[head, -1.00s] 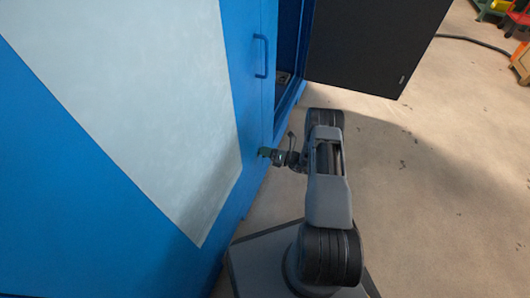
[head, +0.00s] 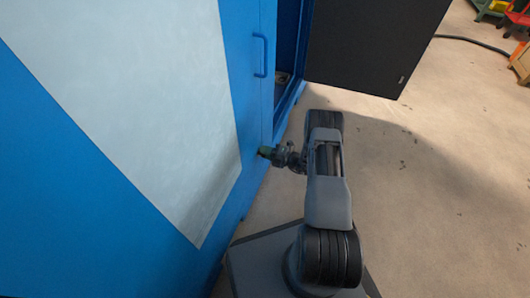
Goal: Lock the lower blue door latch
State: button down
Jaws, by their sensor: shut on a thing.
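The blue door (head: 250,110) stands at the left with a blue vertical handle (head: 260,56) near its edge. My gripper (head: 267,152) is at the lower part of this door, near its right edge. The fingers and the latch are tiny here, so the latch's exact angle cannot be told.
A dark door panel (head: 375,45) stands open beyond the blue frame, at top right. A large pale panel (head: 140,90) covers much of the blue wall. Bare floor (head: 440,200) lies to the right. A dark hose (head: 470,42) and coloured items are far off.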

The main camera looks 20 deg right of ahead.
dwell(0.3)
jog(key=c, duration=1.2)
grip_release()
jog(key=p+v, duration=0.3)
jog(key=v, duration=1)
jog(key=shift+s+d, duration=0.25)
jog(key=shift+d, duration=0.05)
